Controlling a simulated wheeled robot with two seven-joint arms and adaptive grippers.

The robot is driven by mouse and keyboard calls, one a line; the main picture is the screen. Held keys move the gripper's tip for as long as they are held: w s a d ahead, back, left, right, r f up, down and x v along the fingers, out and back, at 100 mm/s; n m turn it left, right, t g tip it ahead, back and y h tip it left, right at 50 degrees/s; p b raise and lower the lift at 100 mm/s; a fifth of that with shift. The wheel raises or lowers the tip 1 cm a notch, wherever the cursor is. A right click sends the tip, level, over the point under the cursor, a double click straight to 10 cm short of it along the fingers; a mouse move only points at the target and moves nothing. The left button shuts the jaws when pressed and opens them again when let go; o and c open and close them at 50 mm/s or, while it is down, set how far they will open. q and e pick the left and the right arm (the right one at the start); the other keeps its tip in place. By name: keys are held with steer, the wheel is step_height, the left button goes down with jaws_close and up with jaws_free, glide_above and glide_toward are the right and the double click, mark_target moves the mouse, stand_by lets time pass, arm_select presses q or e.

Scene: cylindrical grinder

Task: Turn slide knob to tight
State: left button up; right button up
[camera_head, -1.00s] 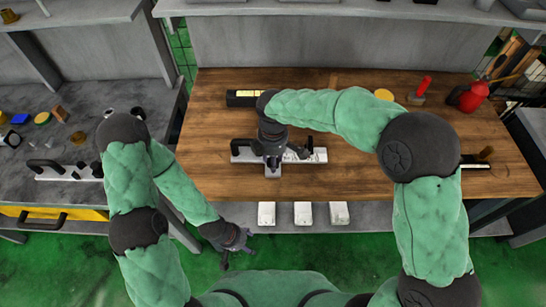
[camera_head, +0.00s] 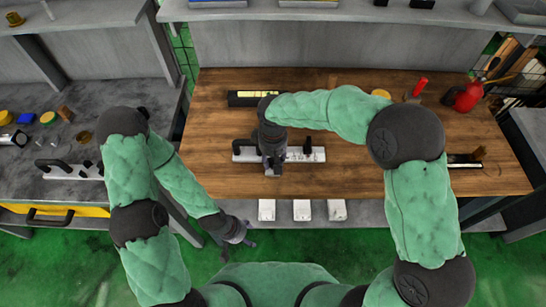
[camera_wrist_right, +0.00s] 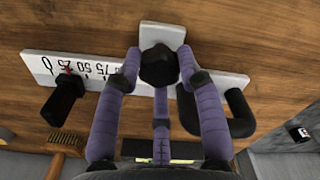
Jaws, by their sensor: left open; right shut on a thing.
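A white plate (camera_head: 305,154) with a black handle and black knobs lies on the wooden table. The wrist view shows the plate (camera_wrist_right: 110,80) with a printed number scale, a black post knob (camera_wrist_right: 64,100) beside the scale and a U-shaped handle (camera_wrist_right: 238,112). A dark faceted knob (camera_wrist_right: 159,66) sits at its middle, on a short side tab. My right gripper (camera_head: 272,165) is over the plate; in the wrist view its purple fingers (camera_wrist_right: 160,78) close around the faceted knob. No tight marking is readable. My left gripper (camera_head: 240,240) is open and empty, above the floor before the tables.
A similar plate with a handle (camera_head: 75,171) lies on the grey left table. A black bar (camera_head: 240,99) lies behind the plate. White blocks (camera_head: 302,211) sit on the lower shelf. A red bottle (camera_head: 467,97) stands at back right. The right front tabletop is largely clear.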

mark_target(273, 160)
steer(key=m, duration=0.5)
steer(key=shift+m, duration=0.4)
stand_by(0.4)
steer(key=o, duration=1.2)
steer(key=shift+c, duration=0.2)
step_height(273, 160, up, 12)
